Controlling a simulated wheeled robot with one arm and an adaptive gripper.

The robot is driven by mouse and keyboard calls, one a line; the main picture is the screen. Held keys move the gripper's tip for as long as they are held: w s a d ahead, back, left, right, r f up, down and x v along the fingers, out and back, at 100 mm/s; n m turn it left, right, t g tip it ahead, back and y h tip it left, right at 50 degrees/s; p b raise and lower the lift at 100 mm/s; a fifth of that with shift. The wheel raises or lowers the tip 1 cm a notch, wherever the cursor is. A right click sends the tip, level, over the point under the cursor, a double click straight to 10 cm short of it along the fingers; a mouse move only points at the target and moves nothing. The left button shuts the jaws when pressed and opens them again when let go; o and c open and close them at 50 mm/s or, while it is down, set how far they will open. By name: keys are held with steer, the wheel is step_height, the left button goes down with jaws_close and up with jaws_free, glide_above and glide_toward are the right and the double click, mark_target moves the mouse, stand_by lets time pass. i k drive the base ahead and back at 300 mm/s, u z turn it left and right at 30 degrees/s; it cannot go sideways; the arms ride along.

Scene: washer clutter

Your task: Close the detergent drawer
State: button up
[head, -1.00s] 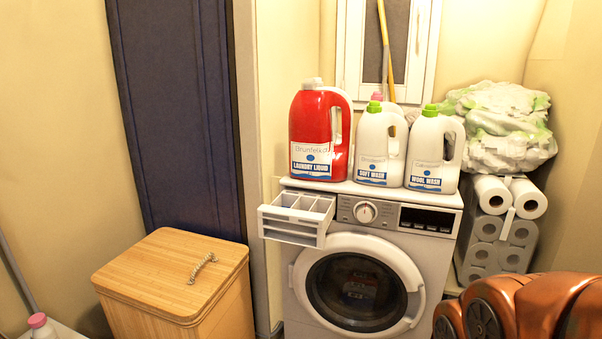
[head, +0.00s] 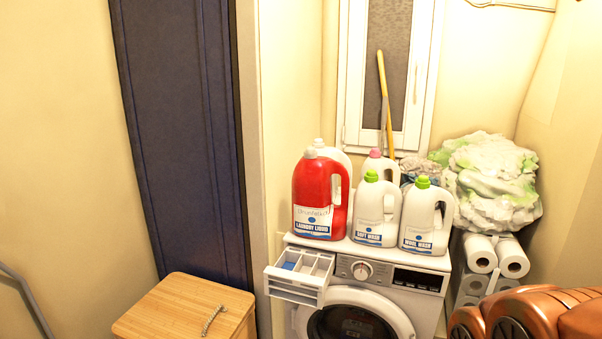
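The detergent drawer (head: 298,279) is white and sticks out from the upper left of the washing machine's front. It is open, and its compartments show from above, with a blue patch in the left one. The washing machine (head: 372,274) stands against the back wall, with its dial and dark display to the right of the drawer. Its round door (head: 352,322) appears shut and is cut off by the bottom edge. My arm's orange-brown links show at the lower right. My gripper is not in view.
Several detergent bottles, including a red one (head: 320,195), stand on the washer. A wooden hamper (head: 175,310) stands at the lower left. Paper rolls (head: 480,253) and a full plastic bag (head: 490,185) are on the right. The space directly before the drawer looks clear.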

mark_target(305, 266)
steer(key=k, duration=0.5)
steer(key=u, duration=2.5)
steer(key=i, duration=0.8)
steer(key=z, duration=1.3)
